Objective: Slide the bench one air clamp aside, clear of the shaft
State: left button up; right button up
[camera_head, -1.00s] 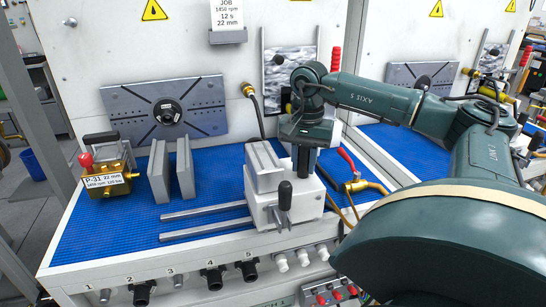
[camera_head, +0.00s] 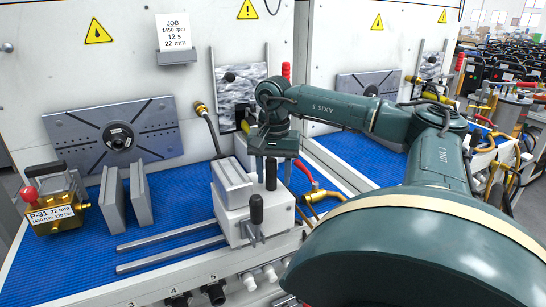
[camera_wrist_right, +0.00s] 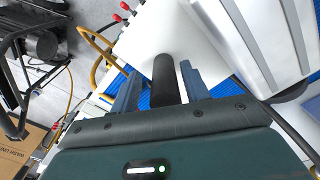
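The air clamp (camera_head: 238,215) is a white block with grey jaw plates on top. It sits at the right end of two grey rails (camera_head: 170,232) on the blue bench mat. It has a black lever knob in front and an upright black handle (camera_head: 271,175) at its right. The handle also shows in the right wrist view (camera_wrist_right: 165,82). My right gripper (camera_head: 278,172) points down at this handle. Its fingers (camera_wrist_right: 162,92) stand apart on either side of it, with a gap at least on one side. The shaft (camera_head: 118,138) is at the centre of the slotted grey faceplate. My left gripper is out of view.
Two upright grey plates (camera_head: 140,195) stand left of the clamp. A brass pump labelled P-31 (camera_head: 52,205) stands at the far left. Mat between plates and clamp is clear.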

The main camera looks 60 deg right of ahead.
notch_tip(320, 180, up, 12)
jog(key=p, duration=0.2)
jog(key=shift+p, duration=0.3)
jog(key=shift+r+p, duration=0.3)
jog(key=shift+r, duration=0.3)
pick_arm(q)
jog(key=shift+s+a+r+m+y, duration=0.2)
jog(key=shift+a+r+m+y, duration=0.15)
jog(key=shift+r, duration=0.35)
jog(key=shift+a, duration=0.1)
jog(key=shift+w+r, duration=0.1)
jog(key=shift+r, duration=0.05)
pick_arm(e)
jog(key=shift+f, duration=0.1)
